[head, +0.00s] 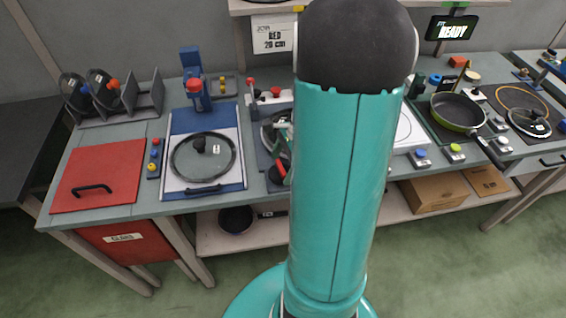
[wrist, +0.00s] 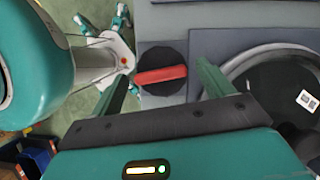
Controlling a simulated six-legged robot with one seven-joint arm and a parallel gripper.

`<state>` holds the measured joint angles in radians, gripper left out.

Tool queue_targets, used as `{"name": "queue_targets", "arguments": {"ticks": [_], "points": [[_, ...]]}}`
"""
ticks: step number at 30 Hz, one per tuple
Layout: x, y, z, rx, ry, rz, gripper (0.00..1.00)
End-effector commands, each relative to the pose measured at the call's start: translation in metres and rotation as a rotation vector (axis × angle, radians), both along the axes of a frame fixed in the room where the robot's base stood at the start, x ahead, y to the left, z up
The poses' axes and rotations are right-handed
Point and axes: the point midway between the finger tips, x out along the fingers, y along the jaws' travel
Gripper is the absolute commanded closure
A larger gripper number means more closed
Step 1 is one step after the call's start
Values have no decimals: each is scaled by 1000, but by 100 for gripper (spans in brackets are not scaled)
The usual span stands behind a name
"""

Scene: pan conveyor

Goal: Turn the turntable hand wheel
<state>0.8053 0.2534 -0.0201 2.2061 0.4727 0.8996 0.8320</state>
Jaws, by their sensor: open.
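The hand wheel (wrist: 162,60) is a black disc with a red bar handle (wrist: 162,75) across it, seen at the top middle of the wrist view. In the head view the red handle (head: 281,172) shows just left of my arm. My gripper (wrist: 163,70) is open, its two green fingers apart on either side of the red bar, with nothing held; contact cannot be told. In the head view the gripper is partly hidden behind my arm. Beside the wheel is the turntable (wrist: 242,68), a grey rim around a dark pan or lid with a white tag.
A glass lid (head: 203,157) on a blue-and-white tray stands left of the turntable. A red panel (head: 98,177) lies at the bench's left end, below a lid rack (head: 150,98). A green pan (head: 458,112) is to the right. The bench's front edge is close to the wheel.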

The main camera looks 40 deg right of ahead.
Motion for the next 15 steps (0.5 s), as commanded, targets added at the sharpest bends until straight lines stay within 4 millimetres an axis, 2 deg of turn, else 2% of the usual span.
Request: {"name": "queue_targets", "arguments": {"ticks": [7, 13, 15], "points": [[0, 0, 0, 0, 0, 0, 22], [0, 0, 0, 0, 0, 0, 61], [0, 0, 0, 0, 0, 0, 65]]}}
